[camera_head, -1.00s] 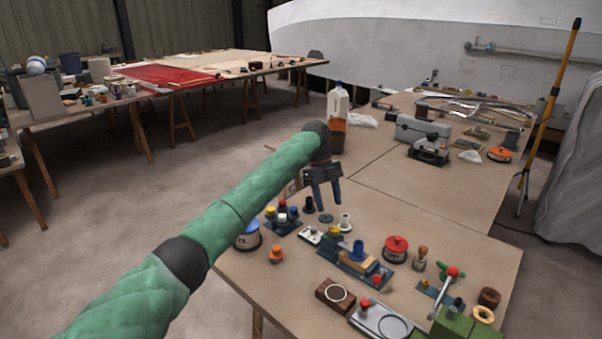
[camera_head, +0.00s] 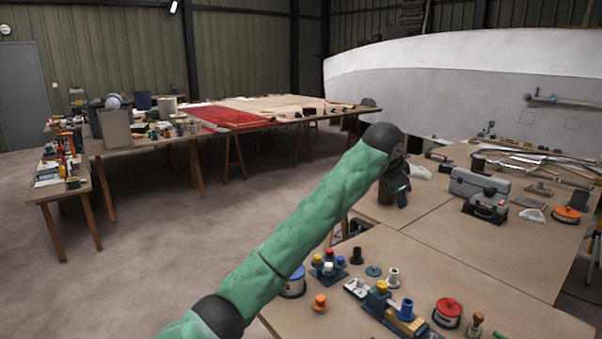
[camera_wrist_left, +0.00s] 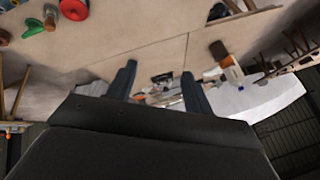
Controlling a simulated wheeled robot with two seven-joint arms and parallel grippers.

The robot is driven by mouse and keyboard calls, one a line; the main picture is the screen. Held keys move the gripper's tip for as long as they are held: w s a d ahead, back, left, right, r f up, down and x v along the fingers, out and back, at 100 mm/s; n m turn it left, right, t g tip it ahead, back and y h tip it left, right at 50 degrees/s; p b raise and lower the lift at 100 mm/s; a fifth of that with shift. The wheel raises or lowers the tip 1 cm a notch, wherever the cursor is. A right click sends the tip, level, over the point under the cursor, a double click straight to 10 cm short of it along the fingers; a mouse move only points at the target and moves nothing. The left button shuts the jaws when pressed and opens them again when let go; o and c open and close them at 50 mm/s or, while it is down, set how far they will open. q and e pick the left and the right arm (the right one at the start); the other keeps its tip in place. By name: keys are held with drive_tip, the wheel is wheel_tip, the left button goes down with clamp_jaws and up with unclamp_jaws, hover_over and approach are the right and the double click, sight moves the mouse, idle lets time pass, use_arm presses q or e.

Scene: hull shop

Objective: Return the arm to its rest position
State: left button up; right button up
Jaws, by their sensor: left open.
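My left gripper (camera_head: 398,190) is at the end of my green-sleeved arm, raised above the near workbench (camera_head: 455,215). In the left wrist view my left gripper (camera_wrist_left: 160,85) shows its two dark fingers spread apart with nothing between them. It touches nothing that I can see. Part of the gripper is hidden behind the dark wrist in the head view. My right gripper is in neither view.
A long table with red cloth (camera_head: 228,117) stands behind. A white hull (camera_head: 450,85) fills the back right.

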use_arm(q)
drive_tip(key=s+a+f+n+t, duration=0.1)
drive_tip(key=s+a+f+n, duration=0.4)
drive_tip(key=a, duration=0.5)
drive_tip(key=s+a+f+n+t+y+p, duration=0.1)
drive_tip(key=s+a+f+n+t, duration=0.1)
drive_tip(key=s+a+f, duration=0.65)
drive_tip(key=s+a+f+n+t, duration=0.1)
drive_tip(key=s+a+f+n, duration=0.4)
drive_tip(key=a, duration=0.6)
drive_tip(key=s+a+f+g, duration=0.2)
drive_tip(key=s+f, duration=0.7)
drive_tip(key=s, duration=0.2)
drive_tip(key=s+a+f+g+y+p, duration=0.1)
drive_tip(key=s+a+f+g, duration=0.2)
drive_tip(key=s+f, duration=0.7)
drive_tip(key=s+a+f+n+g, duration=0.1)
drive_tip(key=s+a+f+g, duration=0.1)
drive_tip(key=s+f, duration=0.8)
drive_tip(key=s+a, duration=0.1)
drive_tip(key=s, duration=0.2)
drive_tip(key=shift+a+g+y, duration=0.25)
drive_tip(key=shift+g+y, duration=0.05)
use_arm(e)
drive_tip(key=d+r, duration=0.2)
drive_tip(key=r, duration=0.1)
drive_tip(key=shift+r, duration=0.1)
